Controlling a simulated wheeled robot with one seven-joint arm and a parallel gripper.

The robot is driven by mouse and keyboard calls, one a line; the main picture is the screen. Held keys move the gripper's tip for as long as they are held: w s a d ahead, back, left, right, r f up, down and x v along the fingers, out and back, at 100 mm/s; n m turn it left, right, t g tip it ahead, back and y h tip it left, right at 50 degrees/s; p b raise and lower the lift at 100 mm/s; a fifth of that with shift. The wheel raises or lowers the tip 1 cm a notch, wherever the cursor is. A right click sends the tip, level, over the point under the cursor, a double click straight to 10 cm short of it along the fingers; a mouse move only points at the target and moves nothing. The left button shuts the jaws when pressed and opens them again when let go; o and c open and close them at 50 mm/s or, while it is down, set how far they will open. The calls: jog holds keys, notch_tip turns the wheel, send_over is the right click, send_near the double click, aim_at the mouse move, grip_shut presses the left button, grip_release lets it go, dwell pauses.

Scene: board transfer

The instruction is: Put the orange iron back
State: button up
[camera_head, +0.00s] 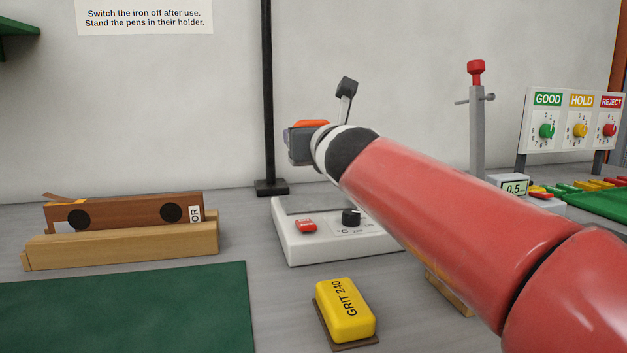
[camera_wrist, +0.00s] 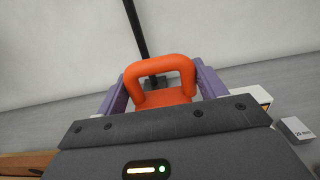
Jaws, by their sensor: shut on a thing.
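The orange iron (camera_wrist: 165,66) shows its looped handle between the two purple fingers of my gripper (camera_wrist: 160,84) in the wrist view. My gripper is shut on it. In the head view a little of the orange iron (camera_head: 312,123) shows at the top of my gripper (camera_head: 299,146); my wrist and arm hide most of it. My gripper holds it in the air, above and behind a white station (camera_head: 300,249). This station has a grey plate, a red switch and a black knob; my arm covers its right side.
A yellow GRIT 240 block (camera_head: 345,310) lies in front of the station. A wooden holder (camera_head: 120,246) stands at left behind a green mat (camera_head: 130,310). A black post (camera_head: 267,90) rises behind. A grey stand with a red top (camera_head: 477,120) and a GOOD/HOLD/REJECT panel (camera_head: 573,120) stand right.

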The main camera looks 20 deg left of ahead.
notch_tip(320, 180, down, 8)
jog(key=b, duration=0.5)
jog(key=shift+r+b, duration=0.2)
jog(key=shift+b, duration=0.15)
jog(key=shift+r, duration=0.1)
jog(key=o, duration=1.2)
jog(key=shift+w, duration=0.1)
jog(key=p+v, duration=0.1)
jog(key=v, duration=1)
jog(key=shift+a+r, duration=0.1)
jog(key=shift+a, duration=0.05)
jog(key=shift+s+d, duration=0.3)
jog(key=shift+s, duration=0.25)
